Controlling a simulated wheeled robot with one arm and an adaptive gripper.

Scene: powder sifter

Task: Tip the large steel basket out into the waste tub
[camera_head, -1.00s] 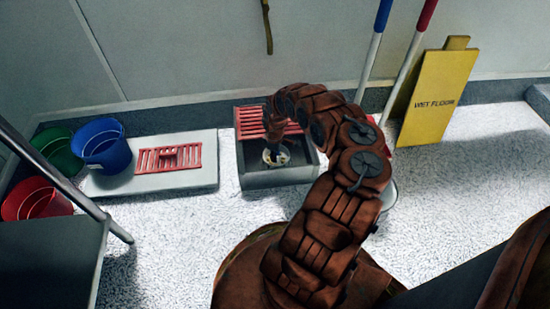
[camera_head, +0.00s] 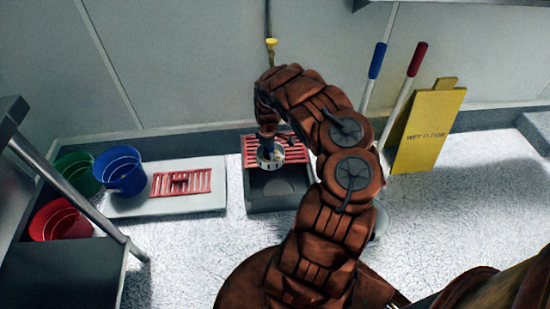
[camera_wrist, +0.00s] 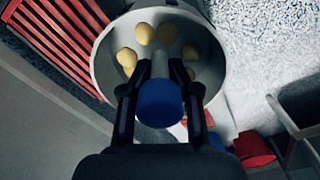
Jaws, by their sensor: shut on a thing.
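A round pale steel basket (camera_head: 272,160) hangs from my gripper (camera_head: 267,136) above the grey floor sink. The wrist view looks down into the basket (camera_wrist: 107,62), which is roughly upright and holds several yellowish lumps. My gripper (camera_wrist: 160,72) is shut on its handle, whose blue end (camera_wrist: 158,103) shows between the fingers. I cannot tell for certain which container is the waste tub. Red (camera_head: 60,221), blue (camera_head: 120,171) and green (camera_head: 78,173) buckets stand at the left. A pale round container (camera_head: 380,222) is mostly hidden behind my arm.
The floor sink (camera_head: 262,204) has a red grate (camera_head: 290,149) over its back part. A pale slab with another red grate (camera_head: 181,183) lies to its left. Blue- and red-handled poles and a yellow wet-floor sign (camera_head: 428,130) lean at the wall. Floor at right is clear.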

